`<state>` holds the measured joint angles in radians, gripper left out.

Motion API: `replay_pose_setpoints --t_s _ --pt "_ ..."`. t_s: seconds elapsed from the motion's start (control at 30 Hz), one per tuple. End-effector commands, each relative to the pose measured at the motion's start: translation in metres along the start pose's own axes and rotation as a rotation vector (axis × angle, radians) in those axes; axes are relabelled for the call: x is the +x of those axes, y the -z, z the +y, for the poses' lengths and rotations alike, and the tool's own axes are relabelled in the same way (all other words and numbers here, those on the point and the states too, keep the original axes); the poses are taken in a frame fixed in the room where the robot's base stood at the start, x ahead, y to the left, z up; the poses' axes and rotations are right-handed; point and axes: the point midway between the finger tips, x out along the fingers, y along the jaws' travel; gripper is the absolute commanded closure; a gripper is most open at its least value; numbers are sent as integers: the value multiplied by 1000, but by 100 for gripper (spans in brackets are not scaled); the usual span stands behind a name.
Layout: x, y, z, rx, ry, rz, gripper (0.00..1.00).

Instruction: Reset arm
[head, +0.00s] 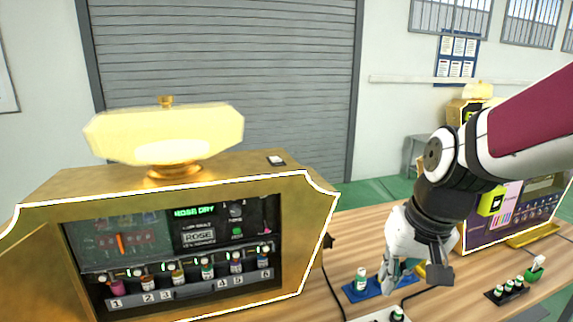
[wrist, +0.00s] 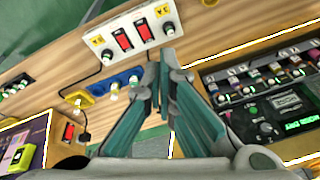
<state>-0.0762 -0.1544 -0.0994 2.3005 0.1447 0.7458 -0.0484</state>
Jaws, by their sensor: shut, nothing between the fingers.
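My gripper (head: 392,270) hangs at the end of my arm on the right of the head view, above the wooden table. In the wrist view its two teal-sided fingers (wrist: 160,62) come together at the tips, shut with nothing between them. My gripper looks apart from the bottle.
A gold perfume vending machine (head: 315,200) with numbered bottles fills the left. A second machine (head: 500,222) stands behind my arm at right. A white panel with red switches (wrist: 124,38) shows in the wrist view.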

Motion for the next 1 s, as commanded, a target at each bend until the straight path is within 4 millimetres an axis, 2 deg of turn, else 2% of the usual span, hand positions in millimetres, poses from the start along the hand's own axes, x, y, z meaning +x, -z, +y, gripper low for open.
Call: replay_pose_setpoints --t_s 0.03,0.2,0.3,0.5,0.7,1.0 --pt "-16 -10 0 -11 -2 25 100" --pt "-53 -47 4 -47 -24 85 100" --pt "-70 -69 7 -65 -45 121 100" --pt "-88 -104 14 -89 -86 173 100" --pt "-93 -118 17 -96 -107 192 100" --pt "-94 -119 18 -96 -107 192 100"
